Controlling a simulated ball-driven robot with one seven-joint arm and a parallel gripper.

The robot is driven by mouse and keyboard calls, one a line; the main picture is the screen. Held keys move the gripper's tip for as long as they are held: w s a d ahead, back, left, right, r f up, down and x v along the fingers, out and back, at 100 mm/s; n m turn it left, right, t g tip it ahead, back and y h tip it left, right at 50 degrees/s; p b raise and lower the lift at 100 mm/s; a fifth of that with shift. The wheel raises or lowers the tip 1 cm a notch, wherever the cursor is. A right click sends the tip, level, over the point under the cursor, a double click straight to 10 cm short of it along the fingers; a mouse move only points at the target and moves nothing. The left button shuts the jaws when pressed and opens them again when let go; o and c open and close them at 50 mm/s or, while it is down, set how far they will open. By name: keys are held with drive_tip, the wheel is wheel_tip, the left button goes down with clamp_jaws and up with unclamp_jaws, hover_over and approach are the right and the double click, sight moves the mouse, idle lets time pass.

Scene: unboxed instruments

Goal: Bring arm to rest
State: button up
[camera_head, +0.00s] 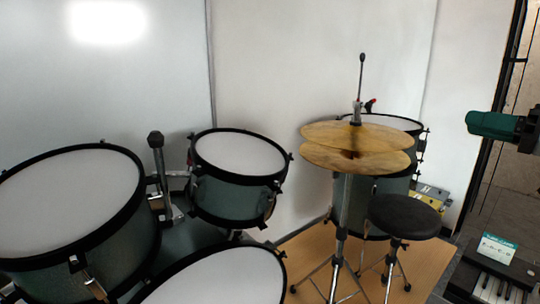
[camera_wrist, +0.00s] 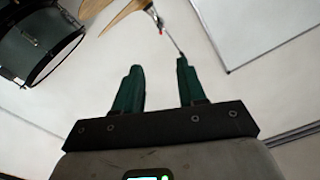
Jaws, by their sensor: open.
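My gripper (camera_wrist: 158,68) shows in the wrist view with its two green fingers apart and nothing between them. In the head view my gripper (camera_head: 492,124) is at the right edge, pointing left, raised in the air in front of the open dark gap beside the white wall. It touches nothing that I can see there. Most of my arm is outside the head view.
A drum kit fills the left and middle: a large drum (camera_head: 65,200), a smaller drum (camera_head: 238,153) and cymbals (camera_head: 358,138) on a stand. A black stool (camera_head: 404,216) stands right of it. A keyboard (camera_head: 497,288) lies low at the right, below my gripper.

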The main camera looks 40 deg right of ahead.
drive_tip(key=w+a+f+m+g, duration=0.1)
drive_tip(key=w+a+f+g, duration=0.2)
drive_tip(key=f, duration=0.6)
drive_tip(key=w+a+f+m, duration=0.1)
drive_tip(key=w+a+f, duration=0.1)
drive_tip(key=w+f, duration=0.55)
drive_tip(key=a+f+g+b, duration=0.1)
drive_tip(key=a+f+g, duration=0.1)
drive_tip(key=a+f, duration=0.35)
drive_tip(key=a+f+g+y, duration=0.1)
drive_tip(key=a+f, duration=0.1)
drive_tip(key=f, duration=0.6)
drive_tip(key=a+f+g+b, duration=0.1)
drive_tip(key=a+f+g, duration=0.1)
drive_tip(key=a+f, duration=0.35)
drive_tip(key=s+a+f+n+g, duration=0.1)
drive_tip(key=s+a+f+g, duration=0.2)
drive_tip(key=f, duration=0.4)
drive_tip(key=s+a+f+n+g, duration=0.1)
drive_tip(key=s+a+f, duration=0.2)
drive_tip(key=a+f, duration=0.4)
drive_tip(key=s+a+f+n+g+h, duration=0.1)
drive_tip(key=s+a+f+g, duration=0.1)
drive_tip(key=s+f, duration=0.2)
drive_tip(key=s+a+f+n+g+h, duration=0.1)
drive_tip(key=s+f, duration=0.4)
drive_tip(key=s, duration=0.5)
drive_tip(key=shift+s+a+n+g+b, duration=0.15)
drive_tip(key=shift+a+n+g+b, duration=0.35)
drive_tip(key=shift+n+g, duration=0.4)
